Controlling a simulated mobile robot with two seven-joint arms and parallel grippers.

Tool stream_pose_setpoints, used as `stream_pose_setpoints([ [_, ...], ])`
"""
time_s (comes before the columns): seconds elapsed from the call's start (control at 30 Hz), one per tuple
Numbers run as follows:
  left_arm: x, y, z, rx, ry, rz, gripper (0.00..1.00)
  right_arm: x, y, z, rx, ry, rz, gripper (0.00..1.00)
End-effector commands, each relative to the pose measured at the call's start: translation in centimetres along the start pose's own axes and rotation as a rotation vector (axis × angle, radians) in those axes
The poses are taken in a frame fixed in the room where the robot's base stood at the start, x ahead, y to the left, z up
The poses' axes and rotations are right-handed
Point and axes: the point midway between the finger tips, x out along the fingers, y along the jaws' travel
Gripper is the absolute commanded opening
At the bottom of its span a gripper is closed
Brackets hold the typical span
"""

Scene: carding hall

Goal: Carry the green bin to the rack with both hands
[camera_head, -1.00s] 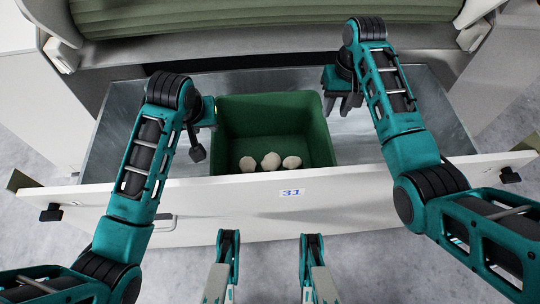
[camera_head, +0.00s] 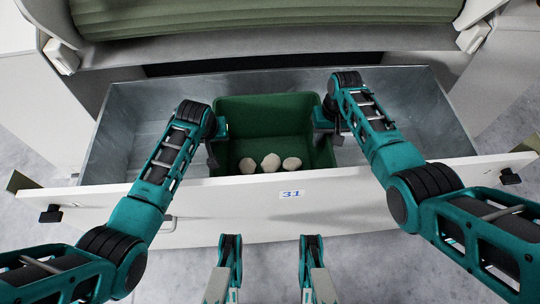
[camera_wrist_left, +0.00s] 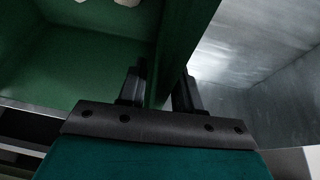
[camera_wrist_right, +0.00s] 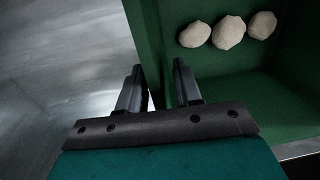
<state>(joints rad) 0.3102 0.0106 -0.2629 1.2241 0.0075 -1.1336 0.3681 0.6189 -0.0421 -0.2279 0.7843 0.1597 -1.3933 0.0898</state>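The green bin (camera_head: 272,118) stands in an open metal drawer. Several pale round lumps (camera_head: 270,163) lie in or by it, some on its floor at the front. My left gripper (camera_head: 212,150) is at the bin's left wall; in the left wrist view (camera_wrist_left: 160,95) its fingers stand apart, one on each side of the green wall (camera_wrist_left: 80,65). My right gripper (camera_head: 332,130) is at the right wall; in the right wrist view (camera_wrist_right: 160,90) its fingers also straddle the wall, beside the bin's inside (camera_wrist_right: 250,100). I cannot tell whether the fingers touch the walls. No rack is recognisable.
The drawer's white front panel (camera_head: 360,195), marked 31, stands between me and the bin. Bare metal drawer floor (camera_head: 135,135) is free left of the bin, and more at the right. A machine with a green roll (camera_head: 270,18) is behind. Grey floor lies around.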

Motion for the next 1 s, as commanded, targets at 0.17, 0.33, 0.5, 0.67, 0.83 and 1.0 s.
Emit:
stream_pose_setpoints([
  [0.17, 0.68, 0.03, -0.05, 0.0, 0.001, 0.001, 0.34, 0.66, -0.03, -0.02, -0.001, 0.001, 0.0, 0.34],
  [0.33, 0.78, 0.02, -0.02, 0.0, 0.001, 0.001, 0.34, 0.76, -0.02, -0.01, -0.001, 0.001, 0.0, 0.34],
  [0.5, 0.76, 0.02, -0.02, 0.0, 0.001, 0.0, 0.3, 0.75, -0.01, 0.0, 0.0, 0.001, 0.0, 0.3],
  [0.67, 0.76, 0.01, -0.01, 0.0, 0.001, 0.0, 0.15, 0.75, -0.01, 0.0, 0.0, 0.001, 0.0, 0.15],
  [0.83, 0.75, 0.01, -0.01, 0.0, 0.001, 0.0, 0.0, 0.75, 0.0, 0.01, 0.0, 0.0, 0.0, 0.0],
  [1.0, 0.75, 0.0, 0.0, 0.0, 0.001, 0.0, 0.0, 0.76, 0.01, 0.02, 0.0, 0.0, 0.0, 0.0],
])
